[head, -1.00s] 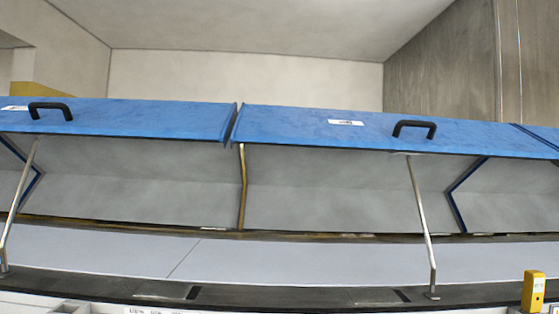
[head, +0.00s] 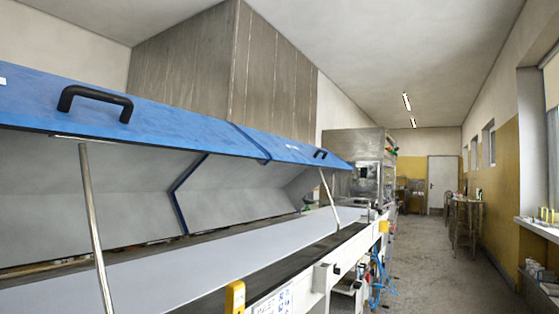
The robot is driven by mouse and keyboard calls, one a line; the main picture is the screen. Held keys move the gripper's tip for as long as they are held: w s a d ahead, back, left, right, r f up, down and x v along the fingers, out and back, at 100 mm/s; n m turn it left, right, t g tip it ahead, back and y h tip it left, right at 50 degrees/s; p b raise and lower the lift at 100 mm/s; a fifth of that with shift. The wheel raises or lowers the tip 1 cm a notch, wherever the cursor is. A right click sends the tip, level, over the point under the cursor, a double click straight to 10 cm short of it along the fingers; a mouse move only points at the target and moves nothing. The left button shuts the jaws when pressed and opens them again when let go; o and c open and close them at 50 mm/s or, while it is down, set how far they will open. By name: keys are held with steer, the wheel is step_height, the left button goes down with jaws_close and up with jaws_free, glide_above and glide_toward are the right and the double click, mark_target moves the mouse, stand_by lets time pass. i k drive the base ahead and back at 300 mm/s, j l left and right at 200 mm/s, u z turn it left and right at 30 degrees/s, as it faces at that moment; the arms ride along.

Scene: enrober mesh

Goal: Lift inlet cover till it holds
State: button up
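A blue cover (head: 50,105) with a black handle (head: 95,102) stands raised at the left, its front edge up over the grey belt. A thin metal rod (head: 95,225) runs from under it down toward the machine's edge. A second blue cover (head: 290,150) further along is also raised, with its own black handle (head: 320,154) and metal rod (head: 328,192). I cannot tell which one is the inlet cover. My gripper is not in view.
The long grey belt (head: 170,266) runs away under the covers. A yellow box (head: 235,297) sits on the machine's front edge. A clear grey floor aisle (head: 430,265) lies to the right, with tables (head: 465,220) along the wall and a white door (head: 441,184) far off.

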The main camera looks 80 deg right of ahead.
mark_target(220, 192)
steer(key=z, duration=2.55)
